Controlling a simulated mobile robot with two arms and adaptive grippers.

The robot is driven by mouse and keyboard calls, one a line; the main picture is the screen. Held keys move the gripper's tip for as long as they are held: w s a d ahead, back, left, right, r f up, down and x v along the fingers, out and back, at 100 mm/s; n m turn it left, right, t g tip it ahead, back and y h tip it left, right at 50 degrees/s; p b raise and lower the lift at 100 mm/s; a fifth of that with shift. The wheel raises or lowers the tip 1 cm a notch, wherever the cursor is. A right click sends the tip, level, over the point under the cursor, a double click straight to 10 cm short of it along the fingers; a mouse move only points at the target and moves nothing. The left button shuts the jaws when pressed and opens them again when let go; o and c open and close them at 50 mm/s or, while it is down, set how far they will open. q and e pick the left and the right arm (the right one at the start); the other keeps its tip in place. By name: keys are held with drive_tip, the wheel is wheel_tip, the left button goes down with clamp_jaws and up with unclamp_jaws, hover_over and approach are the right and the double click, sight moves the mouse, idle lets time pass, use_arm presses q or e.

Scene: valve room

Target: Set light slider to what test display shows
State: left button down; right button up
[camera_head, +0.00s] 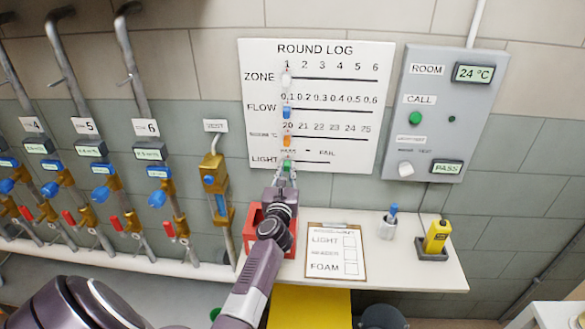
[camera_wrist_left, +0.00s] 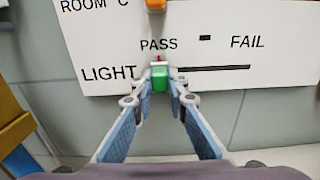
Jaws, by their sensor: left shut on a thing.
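The round log board (camera_head: 365,155) hangs on the wall with several slider rows. The green light slider (camera_head: 287,165) sits at the left end of the bottom LIGHT row. In the left wrist view the green slider (camera_wrist_left: 159,78) is under the word PASS, with its track running right towards FAIL. My left gripper (camera_wrist_left: 158,100) is shut on the green slider, fingertips at its two sides. On the grey panel at right, the lower display (camera_head: 447,168) reads PASS; I take it as the test display. My right gripper is out of view.
Above are the white (camera_head: 286,79), blue (camera_head: 287,112) and orange (camera_head: 287,141) sliders. A shelf (camera_head: 400,272) below holds a red bin (camera_head: 251,224), a clipboard (camera_head: 336,252), a cup with a blue-topped item (camera_head: 388,228) and a yellow device (camera_head: 437,236). Valves and pipes stand at left.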

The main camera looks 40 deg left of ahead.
use_arm(q)
drive_tip(key=shift+a, duration=0.15)
drive_tip(key=c, duration=1.9)
unclamp_jaws()
drive_tip(key=shift+s+a, duration=0.15)
drive_tip(key=shift+s, duration=0.05)
drive_tip(key=shift+d, duration=0.2)
drive_tip(key=shift+s+d, duration=0.15)
drive_tip(key=shift+s, duration=0.1)
drive_tip(key=v, duration=1.1)
drive_tip(key=shift+s, duration=0.15)
